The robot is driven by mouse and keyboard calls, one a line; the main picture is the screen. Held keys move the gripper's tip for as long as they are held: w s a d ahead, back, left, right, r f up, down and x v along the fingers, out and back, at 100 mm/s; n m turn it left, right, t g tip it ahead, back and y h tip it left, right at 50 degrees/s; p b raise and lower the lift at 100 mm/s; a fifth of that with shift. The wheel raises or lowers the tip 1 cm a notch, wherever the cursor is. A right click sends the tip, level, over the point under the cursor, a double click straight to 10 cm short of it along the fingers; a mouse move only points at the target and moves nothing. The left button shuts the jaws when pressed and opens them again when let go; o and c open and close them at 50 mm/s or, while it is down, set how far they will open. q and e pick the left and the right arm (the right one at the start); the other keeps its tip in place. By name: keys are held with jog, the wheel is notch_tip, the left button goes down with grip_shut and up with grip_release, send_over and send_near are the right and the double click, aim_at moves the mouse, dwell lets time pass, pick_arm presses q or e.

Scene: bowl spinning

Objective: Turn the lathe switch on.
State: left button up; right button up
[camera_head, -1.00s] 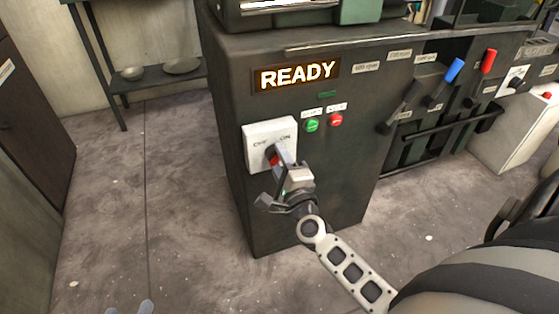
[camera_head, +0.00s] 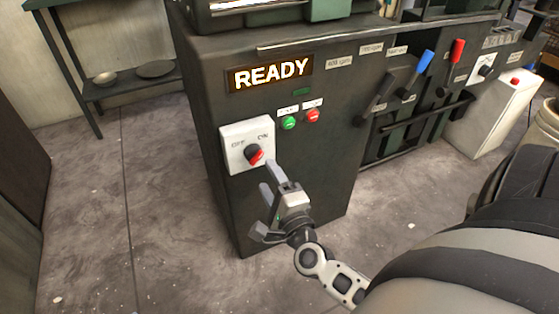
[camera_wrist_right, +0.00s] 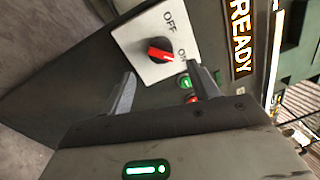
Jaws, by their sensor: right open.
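The lathe switch is a round black knob with a red pointer (camera_head: 254,155) on a white plate (camera_head: 235,163) marked OFF at left and ON at right. The red pointer seems to slant toward the ON side. The knob also shows in the right wrist view (camera_wrist_right: 160,50), between and beyond the fingers. My right gripper (camera_head: 268,178) is open and empty, below and in front of the plate, apart from the knob. Its two fingertips show spread in the right wrist view (camera_wrist_right: 163,78). My left gripper is out of view.
The dark lathe cabinet (camera_head: 300,190) carries a lit READY sign (camera_head: 271,74), a green button (camera_head: 289,123) and a red button (camera_head: 313,115). Blue (camera_head: 425,62) and red (camera_head: 457,52) levers stand at right. A shelf with dishes (camera_head: 155,69) is at back left. Floor at left is clear.

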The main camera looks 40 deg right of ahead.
jog(key=v, duration=0.5)
jog(key=shift+s, duration=0.3)
jog(key=a+r+y+p, duration=0.4)
jog(key=s+a+f+n+g+y+b, duration=0.25)
jog(key=a+n, duration=0.45)
jog(key=n, duration=0.6)
jog(key=s+a+f+n+g+y+b, duration=0.15)
jog(key=a+n+g+y, duration=0.4)
jog(key=n, duration=0.85)
pick_arm(q)
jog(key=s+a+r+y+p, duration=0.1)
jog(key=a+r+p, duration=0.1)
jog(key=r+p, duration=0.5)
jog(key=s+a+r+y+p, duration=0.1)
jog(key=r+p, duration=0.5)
jog(key=p, duration=0.8)
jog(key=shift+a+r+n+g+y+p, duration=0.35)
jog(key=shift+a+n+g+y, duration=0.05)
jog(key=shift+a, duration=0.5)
pick_arm(e)
jog(key=s+d+r+h, duration=0.1)
jog(key=r+h, duration=0.1)
jog(key=r, duration=0.5)
jog(key=s+d+r+m+h, duration=0.1)
jog(key=d+r+h, duration=0.1)
jog(key=r, duration=0.5)
jog(key=shift+d+r+m, duration=0.15)
jog(key=shift+r+m, duration=0.05)
jog(key=shift+m, duration=0.1)
